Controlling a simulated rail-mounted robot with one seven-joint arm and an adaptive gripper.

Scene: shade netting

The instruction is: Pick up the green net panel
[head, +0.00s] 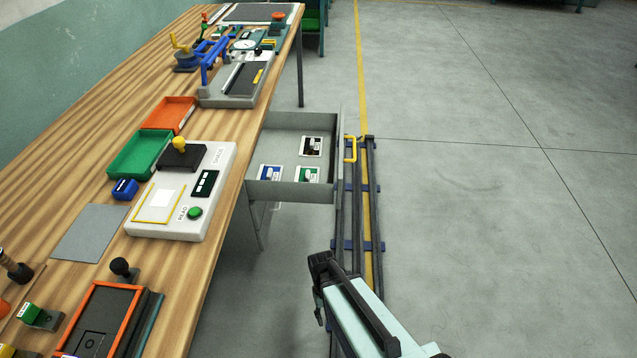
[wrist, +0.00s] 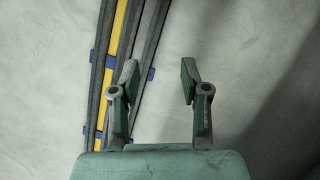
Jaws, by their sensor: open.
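In the head view my arm's dark end is below the drawer in the picture, apart from the panels. No panel shows in the wrist view.
The drawer is pulled out from the wooden bench (head: 100,120), with a yellow handle (head: 351,149) on its front. A white reader unit (head: 185,195) stands on the bench near it. Dark floor rails (head: 372,200) run beside the drawer. The floor at the right is clear.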

